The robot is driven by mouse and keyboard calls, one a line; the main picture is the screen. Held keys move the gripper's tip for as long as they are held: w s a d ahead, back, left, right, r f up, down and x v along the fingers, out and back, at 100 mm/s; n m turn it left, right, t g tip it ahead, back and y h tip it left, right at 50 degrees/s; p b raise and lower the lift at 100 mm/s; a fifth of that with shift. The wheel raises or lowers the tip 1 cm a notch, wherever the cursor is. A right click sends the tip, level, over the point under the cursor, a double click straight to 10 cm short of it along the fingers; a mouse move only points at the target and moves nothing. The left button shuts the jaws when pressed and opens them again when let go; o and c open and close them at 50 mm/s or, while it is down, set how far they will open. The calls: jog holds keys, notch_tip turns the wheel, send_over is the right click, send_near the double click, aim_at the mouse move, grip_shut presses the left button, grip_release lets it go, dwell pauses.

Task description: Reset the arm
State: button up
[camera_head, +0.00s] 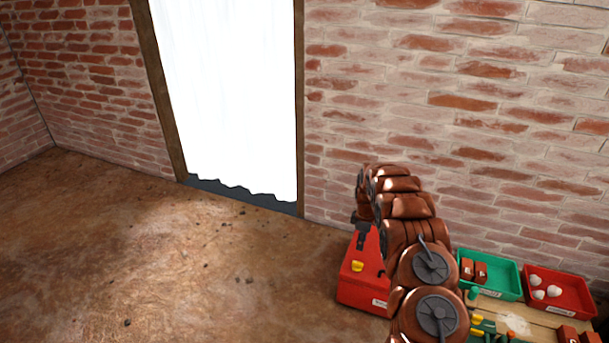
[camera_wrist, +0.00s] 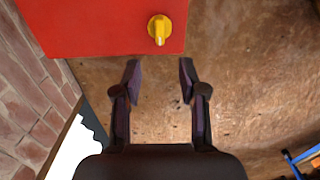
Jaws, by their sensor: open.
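My gripper (camera_wrist: 160,78) is open and empty in the wrist view, its two dark fingers spread apart over the brown floor. Ahead of the fingertips is a red box (camera_wrist: 100,25) with a yellow knob (camera_wrist: 159,28) on its face. In the head view my copper-coloured arm reaches up toward the brick wall. The red box (camera_head: 360,285) stands partly behind the arm there, with its yellow knob (camera_head: 357,266) in view. My gripper is mostly hidden behind the arm in the head view.
A green tray (camera_head: 508,293) with brown blocks and a red tray (camera_head: 585,308) with white round objects sit on a wooden table (camera_head: 540,322) at lower right. A brick wall (camera_head: 450,110) stands behind. A white-curtained doorway (camera_head: 230,100) is left of centre. The left floor (camera_head: 130,250) is clear.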

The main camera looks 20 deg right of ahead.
jog(key=s+a+r+m+p, duration=0.2)
jog(key=s+a+r+p, duration=0.25)
jog(key=r, duration=0.85)
jog(key=s+a+r+m+g+p, duration=0.1)
jog(key=s+a+r+p, duration=0.35)
jog(key=r, duration=0.75)
jog(key=s+a+r+m+p, duration=0.2)
jog(key=s+a+r+p, duration=0.25)
jog(key=r, duration=0.85)
jog(key=s+a+r+m+p, duration=0.25)
jog(key=s+a+r, duration=0.25)
jog(key=s+r, duration=0.35)
jog(key=s+a+r+m+p, duration=0.1)
jog(key=s+a+r+p, duration=0.35)
jog(key=s+r, duration=0.4)
jog(key=s+a+r+p, duration=0.2)
jog(key=s, duration=0.6)
jog(key=s+a+r+m+p, duration=0.1)
jog(key=s+a+r+p, duration=0.1)
jog(key=s, duration=0.7)
jog(key=shift+a+r+g+p, duration=0.15)
jog(key=shift+a+g+p, duration=0.35)
jog(key=shift+p, duration=0.3)
jog(key=shift+s+m, duration=0.1)
jog(key=shift+m, duration=0.25)
